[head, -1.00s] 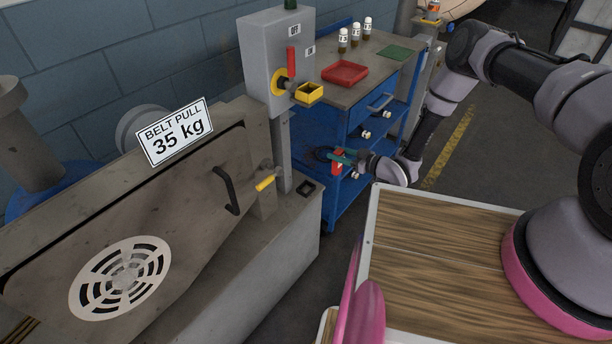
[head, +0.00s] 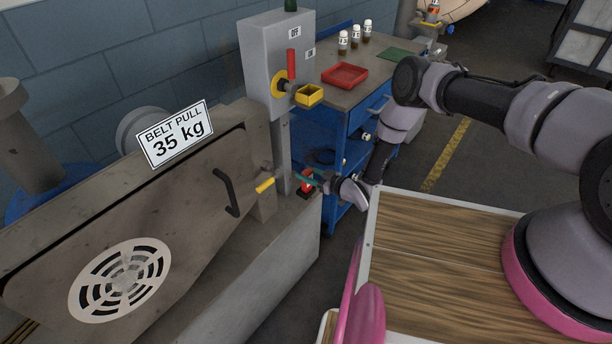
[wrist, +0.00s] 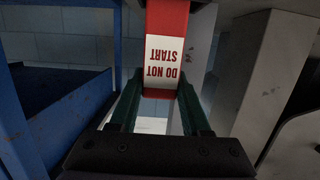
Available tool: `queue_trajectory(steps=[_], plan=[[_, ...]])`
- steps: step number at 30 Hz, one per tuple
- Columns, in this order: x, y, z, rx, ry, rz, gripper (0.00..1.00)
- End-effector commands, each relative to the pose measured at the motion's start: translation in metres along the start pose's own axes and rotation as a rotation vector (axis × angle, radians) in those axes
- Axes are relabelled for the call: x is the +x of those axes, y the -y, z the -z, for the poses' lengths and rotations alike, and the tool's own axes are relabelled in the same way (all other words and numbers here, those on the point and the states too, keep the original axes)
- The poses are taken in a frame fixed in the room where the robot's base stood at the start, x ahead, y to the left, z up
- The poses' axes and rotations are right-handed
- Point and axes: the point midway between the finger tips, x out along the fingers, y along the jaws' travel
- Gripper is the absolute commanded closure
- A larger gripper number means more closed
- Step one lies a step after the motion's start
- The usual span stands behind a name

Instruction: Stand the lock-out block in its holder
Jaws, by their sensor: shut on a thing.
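The lock-out block (head: 307,182) is red with a white band; in the wrist view the block (wrist: 165,45) carries the words DO NOT START, upside down. My gripper (head: 314,179) is shut on it, the green fingers on either side, also seen in the wrist view (wrist: 160,98). The block looks upright. The black square holder (head: 303,194) is on the grey machine ledge, directly below the block in the head view and mostly hidden by it. I cannot tell whether the block's lower end is above the holder or in it.
The blue cart (head: 345,150) with a red tray (head: 345,75) is close behind my gripper.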

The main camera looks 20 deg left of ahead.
Motion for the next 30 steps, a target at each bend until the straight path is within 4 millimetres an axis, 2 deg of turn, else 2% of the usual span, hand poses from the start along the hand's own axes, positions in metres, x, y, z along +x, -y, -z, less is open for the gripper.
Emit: queue_trajectory(steps=[13, 14, 15, 16, 27, 30], plan=[[0.005, 0.003, -0.008, 0.000, -0.002, 0.000, 1.00], [0.005, 0.003, -0.009, 0.000, -0.001, 0.000, 0.49], [0.005, 0.003, -0.008, -0.001, -0.002, 0.000, 0.34], [0.005, 0.003, -0.008, -0.001, -0.002, 0.000, 0.23], [0.004, 0.003, -0.005, -0.001, -0.001, 0.001, 0.23], [-0.006, 0.002, -0.006, 0.001, 0.000, -0.002, 0.23]])
